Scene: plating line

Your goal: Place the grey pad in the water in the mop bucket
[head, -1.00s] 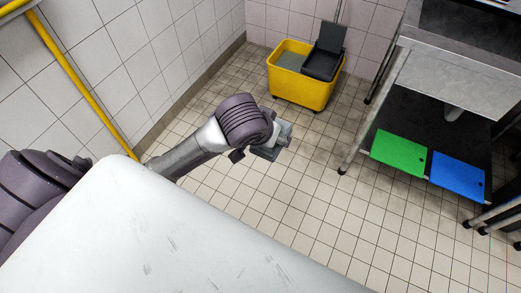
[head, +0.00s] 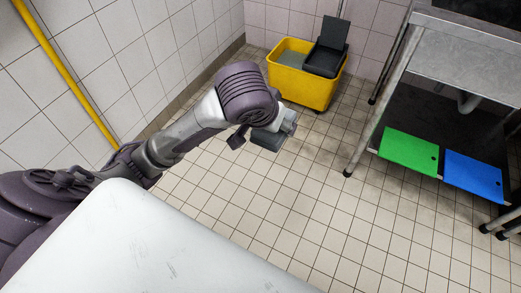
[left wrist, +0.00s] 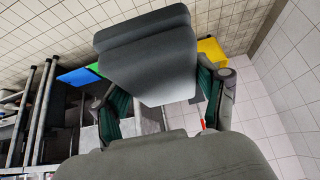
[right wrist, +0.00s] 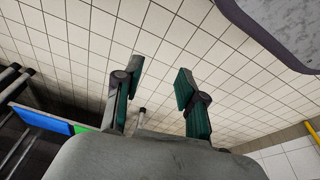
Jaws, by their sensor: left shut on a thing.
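The grey pad (left wrist: 150,55) is between the fingers of my left gripper (left wrist: 165,98), which is shut on it. In the head view the pad (head: 267,139) hangs from the left gripper (head: 278,128) in front of the bucket, apart from it. The yellow mop bucket (head: 303,88) stands on the floor at the back wall, with greyish water (head: 292,58) in its left part and a black wringer (head: 325,60) on its right. A bit of the bucket's yellow shows behind the pad in the left wrist view. My right gripper (right wrist: 160,98) is open and empty.
A metal table (head: 455,45) with a lower shelf stands at the right, holding a green board (head: 408,151) and a blue board (head: 474,177). A tiled wall with a yellow pipe (head: 60,80) is at the left. The tiled floor before the bucket is clear.

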